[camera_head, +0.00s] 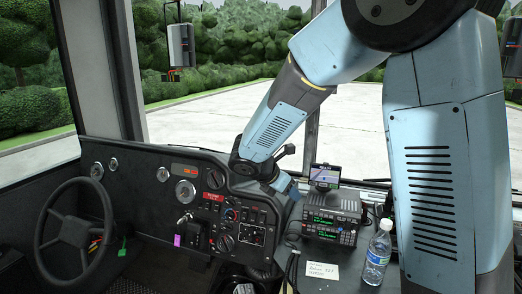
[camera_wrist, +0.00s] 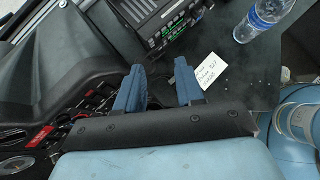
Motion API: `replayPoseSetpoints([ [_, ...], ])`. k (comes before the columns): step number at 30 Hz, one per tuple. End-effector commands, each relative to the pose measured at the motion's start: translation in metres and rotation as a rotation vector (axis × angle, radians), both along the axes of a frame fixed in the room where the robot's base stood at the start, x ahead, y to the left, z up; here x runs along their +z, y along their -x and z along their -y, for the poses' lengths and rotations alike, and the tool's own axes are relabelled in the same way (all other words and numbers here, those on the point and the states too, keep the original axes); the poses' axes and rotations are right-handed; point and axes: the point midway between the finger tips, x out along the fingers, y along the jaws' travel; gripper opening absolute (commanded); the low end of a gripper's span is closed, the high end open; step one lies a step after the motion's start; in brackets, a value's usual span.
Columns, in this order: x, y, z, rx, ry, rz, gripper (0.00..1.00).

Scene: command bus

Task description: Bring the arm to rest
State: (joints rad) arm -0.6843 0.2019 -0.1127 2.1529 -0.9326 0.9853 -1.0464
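My arm reaches from the upper right down to the dashboard in the head view. My gripper (camera_wrist: 160,82) shows two blue fingers with a clear gap between them, open and empty. In the head view my gripper (camera_head: 284,184) is small and partly hidden behind the wrist, beside the right end of the instrument panel (camera_head: 212,208). In the wrist view the fingers point toward the dark console top (camera_wrist: 232,85). I cannot tell the exact distance between the fingers and the surface.
Right of my gripper stand a stacked radio unit (camera_head: 332,216) and a small screen (camera_head: 325,176). A paper note (camera_head: 322,271) and a water bottle (camera_head: 377,254) are on the console. A steering wheel (camera_head: 75,240) is at the left. A windshield pillar (camera_head: 311,138) rises behind my wrist.

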Motion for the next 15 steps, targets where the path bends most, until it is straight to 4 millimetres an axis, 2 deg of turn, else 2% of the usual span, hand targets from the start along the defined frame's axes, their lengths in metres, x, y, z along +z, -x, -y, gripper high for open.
replayPoseSetpoints([
  [1, 0.011, 0.007, 0.015, -0.072, -0.054, 0.027, 0.37],
  [6, 0.036, 0.035, 0.054, -0.314, -0.234, 0.115, 0.37],
  [15, 0.073, 0.092, 0.107, -0.740, -0.532, 0.274, 0.37],
])
